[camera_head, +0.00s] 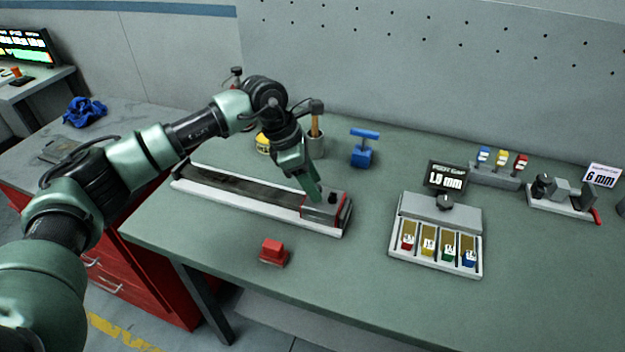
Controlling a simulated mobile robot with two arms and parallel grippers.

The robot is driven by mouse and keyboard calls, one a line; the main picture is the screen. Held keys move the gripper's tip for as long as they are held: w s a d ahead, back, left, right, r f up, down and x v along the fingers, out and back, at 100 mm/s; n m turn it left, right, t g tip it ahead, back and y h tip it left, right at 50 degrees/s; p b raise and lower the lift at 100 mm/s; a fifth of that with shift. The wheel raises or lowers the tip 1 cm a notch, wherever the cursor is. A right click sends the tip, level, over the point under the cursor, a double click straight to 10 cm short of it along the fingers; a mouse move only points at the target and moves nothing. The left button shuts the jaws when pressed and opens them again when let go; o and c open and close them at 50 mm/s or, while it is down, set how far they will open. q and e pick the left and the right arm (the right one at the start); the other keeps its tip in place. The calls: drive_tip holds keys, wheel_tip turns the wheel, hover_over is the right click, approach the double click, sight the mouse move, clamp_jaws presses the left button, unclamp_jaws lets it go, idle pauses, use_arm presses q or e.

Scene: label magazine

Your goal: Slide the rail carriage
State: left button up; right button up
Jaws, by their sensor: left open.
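The rail (235,193) is a long dark track with a pale frame, lying on the green bench and running from upper left to lower right. The rail carriage (322,212) is a grey block with a red edge and a black knob (332,198) at the rail's right end. My left gripper (314,194) points down at the carriage's top, beside the knob on its left. It is open; whether its fingers touch the carriage I cannot tell. My right gripper is not in view.
A red block (273,252) lies in front of the rail. A blue T-handled tool (363,148) and a cup with a hammer (316,143) stand behind it. A label magazine (435,240) with coloured slots stands to the right. A small vise-like device (562,195) is at the far right.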

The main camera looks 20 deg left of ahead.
use_arm(q)
clamp_jaws()
idle(1.4)
